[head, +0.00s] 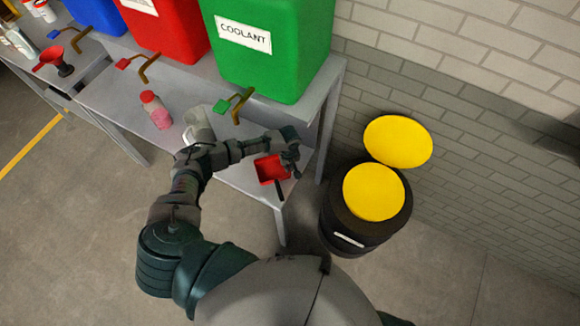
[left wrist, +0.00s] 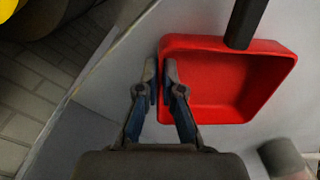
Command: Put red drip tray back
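The red drip tray (head: 267,172) is a shallow square tray with a dark handle, at the right end of the grey bench below the green coolant container. It fills much of the left wrist view (left wrist: 225,80), its open side facing the camera. My left gripper (head: 291,158) is at the tray's edge. In the wrist view its fingertips (left wrist: 161,75) sit close together on either side of one tray wall, one inside and one outside, and look shut on it. I cannot tell whether the tray touches the bench. My right gripper is not in view.
The green coolant container (head: 265,65) with its tap (head: 235,103) stands on the bench shelf (head: 130,75), beside red and blue containers. A pink-red bottle (head: 156,110) stands left of my arm. A black drum (head: 365,225) with a yellow top stands right of the bench.

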